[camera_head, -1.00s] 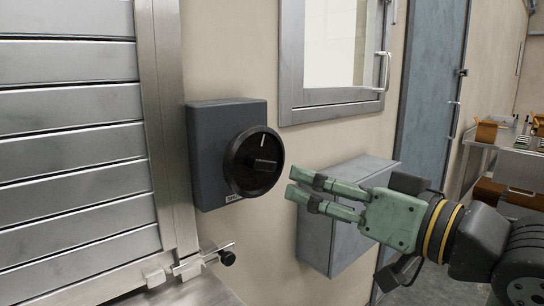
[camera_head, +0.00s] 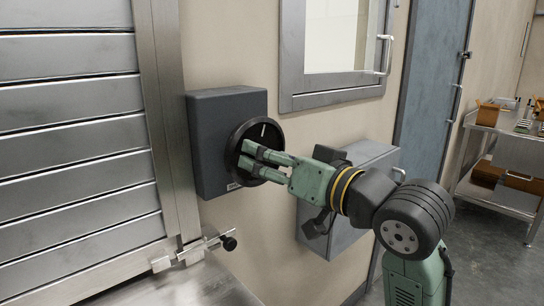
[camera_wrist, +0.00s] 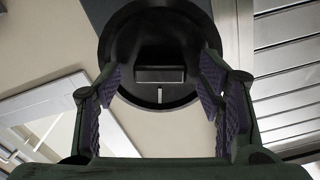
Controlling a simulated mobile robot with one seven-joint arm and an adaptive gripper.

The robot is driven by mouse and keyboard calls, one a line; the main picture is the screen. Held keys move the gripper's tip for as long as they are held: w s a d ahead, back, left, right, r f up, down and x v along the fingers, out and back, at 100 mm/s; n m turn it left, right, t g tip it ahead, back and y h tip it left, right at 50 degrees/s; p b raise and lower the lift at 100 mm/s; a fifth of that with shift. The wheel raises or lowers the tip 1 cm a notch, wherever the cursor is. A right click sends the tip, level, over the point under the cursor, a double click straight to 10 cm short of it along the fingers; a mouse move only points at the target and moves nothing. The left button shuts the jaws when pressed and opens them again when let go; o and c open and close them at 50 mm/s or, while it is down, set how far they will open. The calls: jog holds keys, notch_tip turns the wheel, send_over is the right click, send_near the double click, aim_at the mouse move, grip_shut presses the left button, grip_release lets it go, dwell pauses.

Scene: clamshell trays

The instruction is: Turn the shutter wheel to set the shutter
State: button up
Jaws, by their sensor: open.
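The shutter wheel (camera_head: 265,130) is a black round dial with a white mark near its top, on a dark grey box (camera_head: 212,120) on the wall. In the wrist view the wheel (camera_wrist: 125,40) fills the upper middle, with a raised grip bar (camera_wrist: 160,74) across its centre and the white mark below the bar. My gripper (camera_head: 245,157) is open at the wheel's face. In the wrist view its fingers stand to the left and right of the bar with gaps on both sides. The fingers hide the bar in the head view. The slatted metal shutter (camera_head: 70,130) is at the left.
A latch with a black knob (camera_head: 229,243) sticks out below the box. A grey wall box (camera_head: 345,225) is under my arm. A metal-framed window (camera_head: 335,95) is above. A metal cart (camera_head: 500,150) stands at the far right.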

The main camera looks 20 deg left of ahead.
jog(key=c, duration=1.1)
jog(key=shift+n+b, duration=1.05)
jog(key=shift+n, duration=0.95)
jog(key=shift+c, duration=0.2)
jog(key=o, duration=1.1)
jog(key=shift+o, duration=0.2)
jog(key=v, duration=1.2)
